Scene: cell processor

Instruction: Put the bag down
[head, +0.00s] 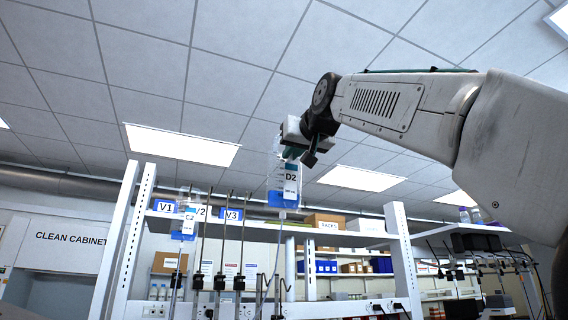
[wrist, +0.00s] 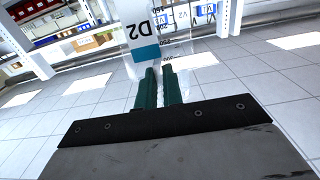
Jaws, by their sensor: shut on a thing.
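My gripper's green fingers (wrist: 160,88) are close together on the bag's edge. A thin tube runs down from the bag in the head view.
Another bag, labelled C2 (head: 186,222), hangs at the left of the white rack. Blue signs V1 (head: 166,206) and V3 (head: 232,214) sit along the rack's shelf, above thin upright rods. Boxes and bins stand on shelves behind. A clean cabinet (head: 68,238) is at far left.

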